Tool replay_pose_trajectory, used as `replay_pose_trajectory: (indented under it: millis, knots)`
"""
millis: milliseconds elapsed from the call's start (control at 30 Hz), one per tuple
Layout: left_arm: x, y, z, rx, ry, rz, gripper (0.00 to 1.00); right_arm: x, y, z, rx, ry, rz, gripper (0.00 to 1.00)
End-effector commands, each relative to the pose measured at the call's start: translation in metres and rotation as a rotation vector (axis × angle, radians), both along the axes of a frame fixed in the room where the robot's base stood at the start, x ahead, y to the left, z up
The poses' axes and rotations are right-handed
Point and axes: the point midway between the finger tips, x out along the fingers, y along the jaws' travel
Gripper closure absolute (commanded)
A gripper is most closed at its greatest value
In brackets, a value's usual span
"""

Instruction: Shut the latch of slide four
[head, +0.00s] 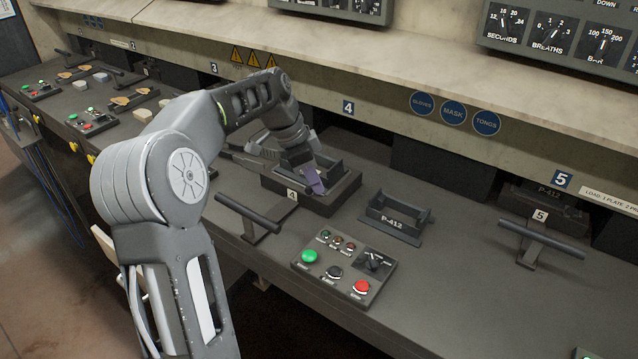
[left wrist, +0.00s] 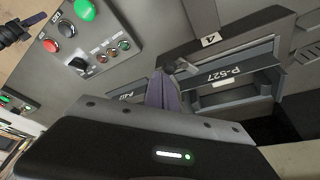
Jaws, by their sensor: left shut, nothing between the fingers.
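Slide four (head: 333,197) is a dark block with a raised frame on the bench, tagged with a white 4. In the left wrist view slide four (left wrist: 222,52) holds a plate marked P-527 (left wrist: 236,78). A small dark piece (left wrist: 182,68) at the slide's near corner looks like the latch; whether it is open or shut I cannot tell. My left gripper (head: 316,187) is shut and empty, its purple-grey fingers at the slide's front. In the left wrist view its fingertips (left wrist: 163,75) are close beside the dark piece; contact is unclear. My right gripper is not in view.
A button panel (head: 343,268) with green and red buttons stands in front. A T-shaped handle (head: 248,213) is at left, another (head: 541,240) at station five. A low wall overhangs the bench behind.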

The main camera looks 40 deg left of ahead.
Motion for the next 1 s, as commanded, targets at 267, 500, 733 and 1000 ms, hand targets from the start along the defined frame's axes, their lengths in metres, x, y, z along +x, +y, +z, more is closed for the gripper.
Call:
replay_pose_trajectory:
  millis: [267, 500, 733, 1000]
  knots:
    - [-0.007, 0.007, -0.001, 0.000, 0.000, 0.001, 1.00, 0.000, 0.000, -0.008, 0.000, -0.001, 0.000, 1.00]
    - [-0.010, 0.012, 0.000, -0.001, -0.001, 0.001, 1.00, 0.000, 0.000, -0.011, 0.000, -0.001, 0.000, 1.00]
    - [-0.012, 0.016, 0.000, 0.002, 0.000, 0.003, 1.00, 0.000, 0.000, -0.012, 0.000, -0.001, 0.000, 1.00]
    - [-0.014, 0.018, 0.000, 0.004, 0.001, 0.005, 1.00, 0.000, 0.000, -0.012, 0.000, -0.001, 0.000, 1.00]
